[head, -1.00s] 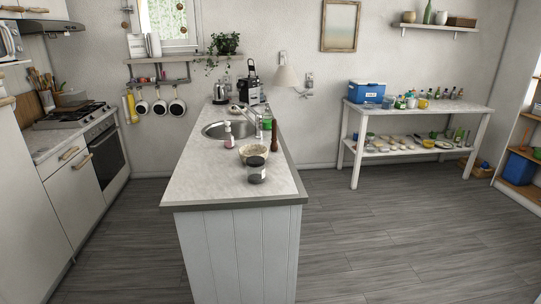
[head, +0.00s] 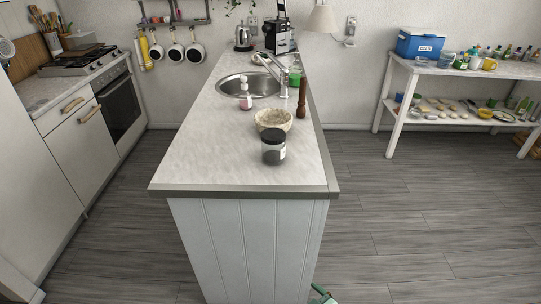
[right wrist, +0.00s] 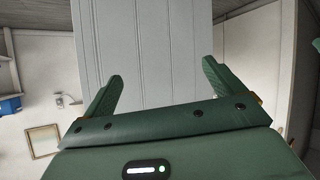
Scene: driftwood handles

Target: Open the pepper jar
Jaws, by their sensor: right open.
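The pepper jar (head: 273,147) stands upright near the front end of the island counter (head: 200,168). It is a clear jar with dark contents, a pale label and a dark lid that sits on it. My right gripper (right wrist: 158,80) is open and empty in the right wrist view, facing the white panelled side of the island. In the head view only a green bit of my right gripper (head: 322,294) shows at the bottom edge, well below the counter top and apart from the jar.
A stone bowl (head: 274,120) stands just behind the jar, with a wooden pepper mill (head: 302,98) to its right. A small pink-and-white bottle (head: 246,97) and a sink (head: 247,86) are further back. The counter's front left is clear.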

